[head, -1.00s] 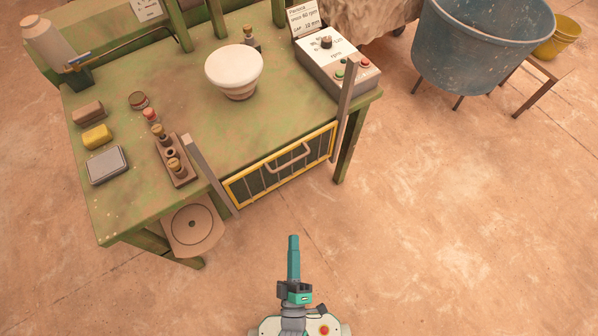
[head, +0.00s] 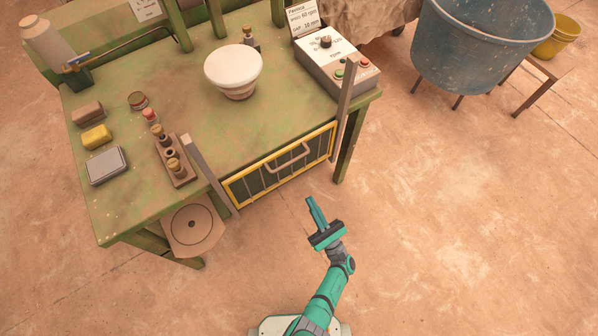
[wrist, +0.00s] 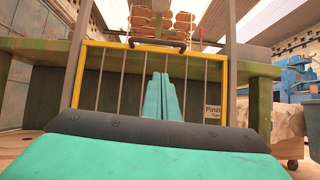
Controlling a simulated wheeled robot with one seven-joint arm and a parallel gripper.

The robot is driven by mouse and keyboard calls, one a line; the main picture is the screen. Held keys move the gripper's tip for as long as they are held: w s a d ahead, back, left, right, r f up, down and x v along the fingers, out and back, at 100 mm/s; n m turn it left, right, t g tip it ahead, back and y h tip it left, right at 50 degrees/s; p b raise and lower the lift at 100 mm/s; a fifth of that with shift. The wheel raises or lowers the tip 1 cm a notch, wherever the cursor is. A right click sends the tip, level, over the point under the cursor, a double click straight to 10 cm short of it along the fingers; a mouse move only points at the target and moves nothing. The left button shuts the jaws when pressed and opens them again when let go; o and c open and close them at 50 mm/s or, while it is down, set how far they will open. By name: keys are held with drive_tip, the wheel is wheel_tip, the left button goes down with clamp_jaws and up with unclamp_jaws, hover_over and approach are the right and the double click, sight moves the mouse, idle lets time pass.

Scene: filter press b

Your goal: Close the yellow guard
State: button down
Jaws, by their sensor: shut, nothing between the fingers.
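The yellow guard (head: 231,191) is a yellow-framed panel with grey bars and a grey handle (head: 288,157). It hangs at the front edge of the green bench, low between two grey uprights. In the wrist view the guard (wrist: 224,92) stands ahead of my gripper, its handle (wrist: 157,43) at the top bar. My gripper (head: 310,200) is shut and empty, in front of and below the guard, apart from it in the head view. In the wrist view its teal fingers (wrist: 162,95) are together and overlap the bars in the picture.
The green bench (head: 205,125) carries a white-topped round pot (head: 233,70), a control box (head: 338,68) at the right and a wooden rack (head: 175,160) at the left. A blue tub (head: 470,50) stands far right.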

drive_tip(key=s+d+r+x, duration=0.1)
drive_tip(key=r+x, duration=0.1)
drive_tip(key=x, duration=1)
drive_tip(key=shift+a+r+n, duration=0.15)
drive_tip(key=shift+r+n, duration=0.15)
drive_tip(key=shift+r, duration=0.1)
drive_tip(key=shift+w, duration=0.1)
drive_tip(key=shift+r, duration=0.1)
